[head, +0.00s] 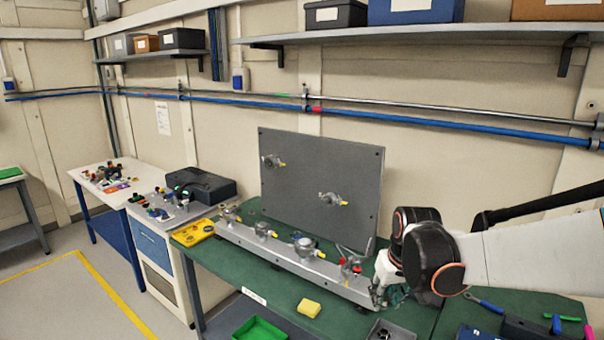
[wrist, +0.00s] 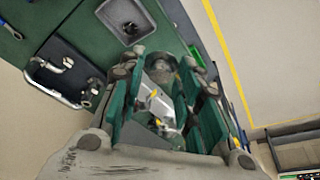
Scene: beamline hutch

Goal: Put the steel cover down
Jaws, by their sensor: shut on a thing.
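My gripper (head: 385,292) is at the right end of the long steel rail (head: 290,262) on the green bench. In the wrist view, the green-padded fingers of my gripper (wrist: 163,72) are closed around a grey, rounded metal piece (wrist: 161,66), which seems to be the steel cover. In the head view my gripper and wrist hide this piece, and I cannot tell if it touches anything below. The rail carries several round metal fittings with yellow handles, and a fitting with red parts (head: 351,263) stands near my gripper.
A grey upright panel (head: 320,180) stands behind the rail. A yellow sponge (head: 309,308), a green tray (head: 260,330) and a grey tray (head: 400,336) lie along the front. A yellow tray (head: 194,232) is at the left end. Hand tools lie on the right (head: 485,304).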

